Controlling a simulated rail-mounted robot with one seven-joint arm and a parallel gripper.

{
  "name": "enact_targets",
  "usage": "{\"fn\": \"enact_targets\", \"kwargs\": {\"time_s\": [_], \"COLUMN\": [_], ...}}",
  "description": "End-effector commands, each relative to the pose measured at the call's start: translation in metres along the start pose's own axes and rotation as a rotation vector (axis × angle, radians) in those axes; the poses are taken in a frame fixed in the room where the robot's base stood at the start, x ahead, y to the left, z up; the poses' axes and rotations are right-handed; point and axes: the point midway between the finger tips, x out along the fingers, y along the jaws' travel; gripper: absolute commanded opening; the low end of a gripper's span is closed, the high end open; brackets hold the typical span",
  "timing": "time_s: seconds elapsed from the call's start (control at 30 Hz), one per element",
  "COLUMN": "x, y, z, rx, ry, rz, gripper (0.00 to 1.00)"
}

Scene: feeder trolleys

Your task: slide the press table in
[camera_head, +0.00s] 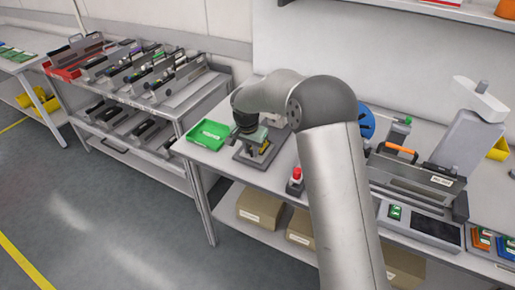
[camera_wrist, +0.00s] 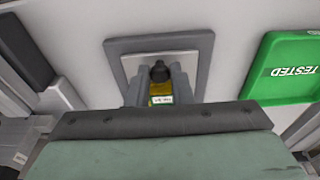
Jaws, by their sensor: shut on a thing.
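The press table appears to be the light metal plate in a dark grey frame (camera_wrist: 198,45) in the wrist view; in the head view its dark base (camera_head: 243,158) sits on the bench beside the green tray. My gripper (camera_wrist: 160,75) points down over it, with its two grey fingers close around a black knob (camera_wrist: 160,68). A yellow part with a small white label (camera_wrist: 161,98) shows between the fingers, below the knob in the picture. In the head view my gripper (camera_head: 257,148) covers much of the fixture. How far the table is in or out cannot be told.
A green "TESTED" tray (camera_head: 210,134) stands close to the left of the fixture. A red button box (camera_head: 296,180) is to its right, then a long grey fixture with an orange handle (camera_head: 400,150). A loaded trolley (camera_head: 183,98) stands against the bench's left side.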

Motion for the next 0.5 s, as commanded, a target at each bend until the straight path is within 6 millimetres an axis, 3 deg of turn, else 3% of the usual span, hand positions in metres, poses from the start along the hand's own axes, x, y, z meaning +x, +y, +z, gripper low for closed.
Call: {"fn": "enact_targets", "kwargs": {"time_s": [0.5], "x": [0.003], "y": [0.0], "z": [-0.021], "rx": [0.001], "ry": [0.001], "rz": [-0.002], "gripper": [0.07]}}
